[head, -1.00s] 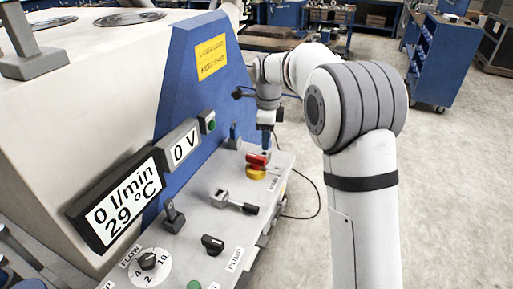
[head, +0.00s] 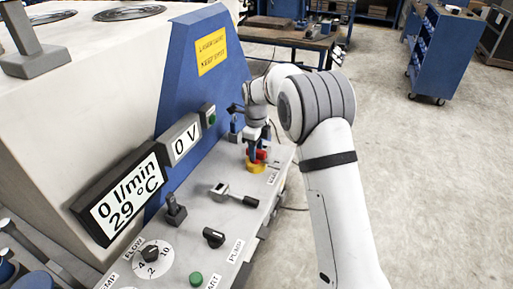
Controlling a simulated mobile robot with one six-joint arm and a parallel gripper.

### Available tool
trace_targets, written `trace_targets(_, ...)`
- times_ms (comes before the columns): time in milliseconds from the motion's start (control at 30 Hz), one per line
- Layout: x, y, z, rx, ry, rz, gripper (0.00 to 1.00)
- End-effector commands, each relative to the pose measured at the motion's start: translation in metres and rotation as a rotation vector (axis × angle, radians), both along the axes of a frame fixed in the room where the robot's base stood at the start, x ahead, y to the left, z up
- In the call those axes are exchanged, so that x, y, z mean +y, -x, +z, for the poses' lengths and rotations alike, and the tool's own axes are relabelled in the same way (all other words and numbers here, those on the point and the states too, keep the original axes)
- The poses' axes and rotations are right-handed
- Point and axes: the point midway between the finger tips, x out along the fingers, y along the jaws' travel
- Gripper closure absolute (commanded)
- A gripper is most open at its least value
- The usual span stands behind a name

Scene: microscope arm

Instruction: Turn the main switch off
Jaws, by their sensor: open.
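A red handle on a yellow round base, which looks like the main switch (head: 256,167), sits at the far end of the grey control panel (head: 205,240). My gripper (head: 257,150) points down at the switch, with its blue fingers open around or just in front of the red handle. I cannot tell whether the fingers touch it. The fingers and wrist hide part of the red handle, so its turn angle is unclear.
The panel also carries a metal lever (head: 233,195), a black pump knob (head: 213,238), a flow dial (head: 152,257) and a green button (head: 196,279). Displays (head: 125,197) read 0 l/min, 29 °C and 0 V. A blue machine wall (head: 205,95) rises left of my gripper. Open floor lies right.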

Motion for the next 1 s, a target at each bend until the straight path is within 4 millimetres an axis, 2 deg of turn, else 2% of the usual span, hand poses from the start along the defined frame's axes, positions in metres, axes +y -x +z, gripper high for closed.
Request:
trace_targets(167,0.0003,0.0001,-0.0002,0.0,0.0,0.001,0.58)
trace_targets(700,0.0009,0.0005,0.0001,0.0,0.0,0.002,1.0)
trace_targets(1000,-0.0011,0.001,-0.0001,0.002,0.0,0.003,1.0)
